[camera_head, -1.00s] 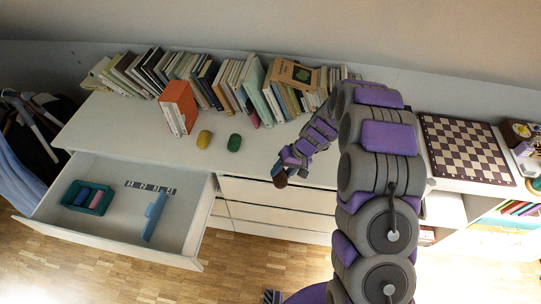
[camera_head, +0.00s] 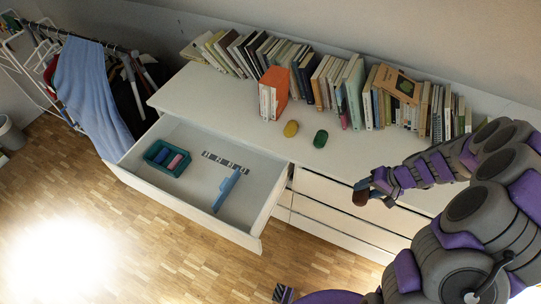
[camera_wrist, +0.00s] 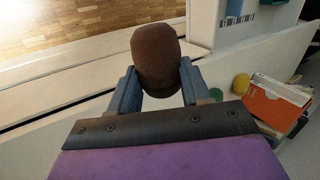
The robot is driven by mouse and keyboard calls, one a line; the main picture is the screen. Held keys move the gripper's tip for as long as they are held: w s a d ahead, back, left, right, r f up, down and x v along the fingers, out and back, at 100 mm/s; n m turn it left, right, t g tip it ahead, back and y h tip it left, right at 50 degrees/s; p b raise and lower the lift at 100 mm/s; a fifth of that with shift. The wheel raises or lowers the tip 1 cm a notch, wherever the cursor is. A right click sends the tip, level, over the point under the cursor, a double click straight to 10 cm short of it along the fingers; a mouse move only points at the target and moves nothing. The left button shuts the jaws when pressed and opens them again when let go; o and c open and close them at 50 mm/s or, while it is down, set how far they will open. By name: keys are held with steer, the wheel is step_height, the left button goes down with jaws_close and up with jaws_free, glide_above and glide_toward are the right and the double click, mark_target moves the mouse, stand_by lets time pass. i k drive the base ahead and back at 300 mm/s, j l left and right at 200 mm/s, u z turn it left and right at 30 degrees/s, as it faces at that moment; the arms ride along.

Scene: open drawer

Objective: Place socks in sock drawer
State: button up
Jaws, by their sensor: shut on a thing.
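My gripper (camera_head: 376,187) is shut on a brown rolled sock (camera_wrist: 156,58), held between the two blue-grey fingers in the wrist view. In the head view the brown sock (camera_head: 361,197) shows at the tip of my arm, in front of the dresser and right of the open drawer. The open drawer (camera_head: 200,205) holds a teal box (camera_head: 151,157) with blue and pink rolls in it. A yellow sock roll (camera_head: 291,129) and a green sock roll (camera_head: 320,139) lie on the dresser top.
A light-blue flat object (camera_head: 227,189) and a dark-and-white strip (camera_head: 226,162) lie in the drawer. An orange book (camera_head: 274,92) and a row of books (camera_head: 340,85) stand along the wall. A clothes rack with a blue cloth (camera_head: 88,90) stands at left.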

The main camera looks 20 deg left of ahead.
mark_target(199, 178)
steer(key=j+u, duration=0.2)
steer(key=j, duration=1.25)
steer(key=j+u, duration=0.25)
steer(key=j, duration=1.2)
